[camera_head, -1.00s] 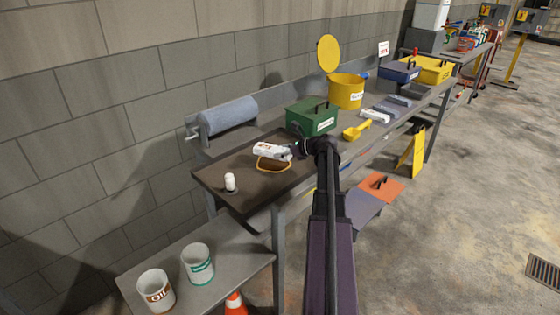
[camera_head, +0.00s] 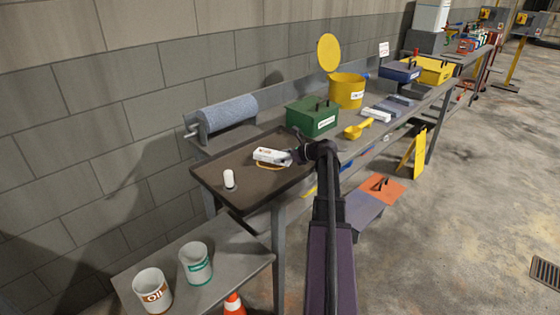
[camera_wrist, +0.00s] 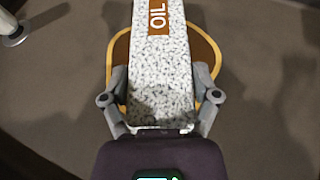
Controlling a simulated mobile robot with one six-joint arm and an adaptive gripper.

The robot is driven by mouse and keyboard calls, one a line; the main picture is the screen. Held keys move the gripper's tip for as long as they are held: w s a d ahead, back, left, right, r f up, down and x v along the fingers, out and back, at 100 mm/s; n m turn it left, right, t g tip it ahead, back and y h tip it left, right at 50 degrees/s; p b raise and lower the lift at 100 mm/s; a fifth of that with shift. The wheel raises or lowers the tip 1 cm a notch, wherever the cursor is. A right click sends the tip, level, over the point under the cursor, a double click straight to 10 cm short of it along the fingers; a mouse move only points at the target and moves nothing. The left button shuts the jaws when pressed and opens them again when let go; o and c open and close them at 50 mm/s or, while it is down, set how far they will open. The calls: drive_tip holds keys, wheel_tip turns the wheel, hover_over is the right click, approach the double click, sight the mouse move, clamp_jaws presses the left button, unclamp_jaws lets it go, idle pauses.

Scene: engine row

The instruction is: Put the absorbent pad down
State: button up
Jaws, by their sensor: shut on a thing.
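The absorbent pad (camera_head: 270,155) is a white speckled block with an OIL label. My gripper (camera_head: 291,156) is shut on its near end, and in the wrist view a finger lies along each side of the pad (camera_wrist: 160,75). The pad is low over the dark brown tray (camera_head: 210,176); I cannot tell if it touches. A yellow-orange rounded outline (camera_head: 267,167) shows on the tray under the pad. In the wrist view this outline (camera_wrist: 112,58) shows on both sides of the pad, whose middle hides part of it.
A small white cylinder (camera_head: 229,178) stands on the tray left of the pad. A green box (camera_head: 312,118), a yellow scoop (camera_head: 356,131) and a yellow bin (camera_head: 346,90) stand to the right. A grey-blue roll (camera_head: 228,112) is behind. The tray's front left is clear.

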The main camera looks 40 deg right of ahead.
drive_tip(key=shift+f, duration=0.15)
drive_tip(key=o, duration=0.9)
drive_tip(key=shift+c, duration=0.2)
drive_tip(key=shift+s+r, duration=0.1)
drive_tip(key=shift+r, duration=0.2)
drive_tip(key=p+v, duration=0.4)
drive_tip(key=v, duration=0.7)
drive_tip(key=shift+s+d+p, duration=0.25)
drive_tip(key=shift+s+p, duration=0.05)
drive_tip(key=shift+p, duration=0.05)
